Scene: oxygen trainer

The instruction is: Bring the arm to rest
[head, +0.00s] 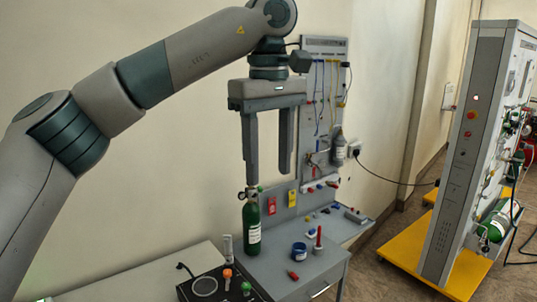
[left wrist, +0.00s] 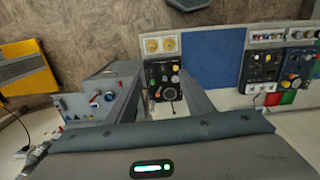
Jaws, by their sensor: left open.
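My left arm (head: 150,80) comes in from the left, bent over the workbench. My left gripper (head: 267,180) hangs from it, pointing down, with its two fingers apart and nothing between them. In the head view the nearer finger's tip overlaps the top of a green bottle (head: 252,225) standing on the grey bench; I cannot tell whether they touch. In the left wrist view the gripper (left wrist: 163,72) is also spread, with a black panel device (left wrist: 163,85) showing beyond the gap. My right gripper is not in view.
The grey bench (head: 325,268) holds a blue container (head: 299,252), a red-topped item (head: 319,240) and small parts. A pegboard (head: 325,75) with tubes stands behind. A tall grey cabinet (head: 468,150) on a yellow base (head: 390,250) stands right. A black device (head: 205,288) sits in front.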

